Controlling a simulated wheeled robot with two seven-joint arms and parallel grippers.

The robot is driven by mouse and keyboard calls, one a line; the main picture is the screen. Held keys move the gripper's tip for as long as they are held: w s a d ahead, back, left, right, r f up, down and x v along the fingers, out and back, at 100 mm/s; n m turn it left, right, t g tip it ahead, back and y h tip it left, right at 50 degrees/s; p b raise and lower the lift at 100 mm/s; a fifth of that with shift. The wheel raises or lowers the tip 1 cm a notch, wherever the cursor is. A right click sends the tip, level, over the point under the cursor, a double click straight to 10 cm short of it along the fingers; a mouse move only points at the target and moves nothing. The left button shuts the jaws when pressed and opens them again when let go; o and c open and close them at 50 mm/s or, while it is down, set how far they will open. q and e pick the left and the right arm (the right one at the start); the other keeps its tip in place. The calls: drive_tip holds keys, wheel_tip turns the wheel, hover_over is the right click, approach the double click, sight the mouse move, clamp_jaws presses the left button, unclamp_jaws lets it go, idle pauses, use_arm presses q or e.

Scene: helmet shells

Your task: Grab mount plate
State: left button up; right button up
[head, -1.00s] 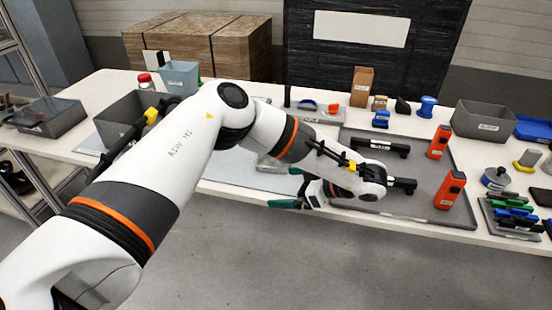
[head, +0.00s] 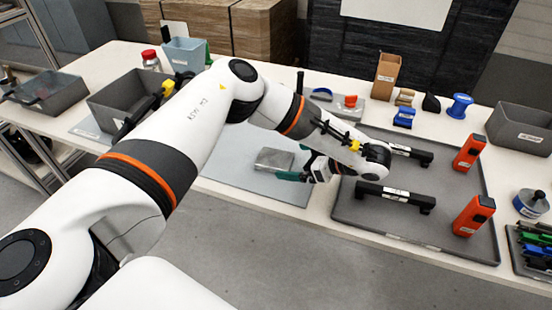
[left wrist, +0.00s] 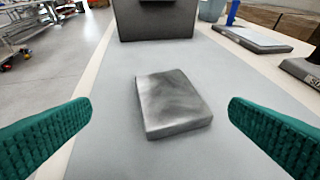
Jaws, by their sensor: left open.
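The mount plate looks to be the flat grey metal block (head: 274,160) on the light grey-blue mat (head: 235,175) in the head view. In the left wrist view the plate (left wrist: 173,103) lies flat near the middle, between and beyond the green fingers. My left gripper (head: 300,168) is just right of the plate in the head view, its green fingers pointing left. In the left wrist view my left gripper (left wrist: 160,125) is open and empty, with the fingers wide apart and not touching the plate. My right gripper is not in view.
A dark grey tray (head: 400,230) with black handles (head: 395,196) and orange devices (head: 470,152) lies right of my left gripper. A grey bin (head: 120,95) stands left of the mat, behind my arm. Bare mat surrounds the plate.

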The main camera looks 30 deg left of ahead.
sight(276, 159)
use_arm(q)
drive_tip(key=x, duration=0.2)
drive_tip(key=shift+w+a+f, duration=0.2)
drive_tip(key=shift+f, duration=0.05)
drive_tip(key=x, duration=0.4)
drive_tip(key=shift+w+a+f+b, duration=0.2)
drive_tip(key=shift+a+b, duration=0.1)
drive_tip(key=shift+a, duration=0.1)
drive_tip(key=shift+r, duration=0.1)
drive_tip(key=c, duration=1.6)
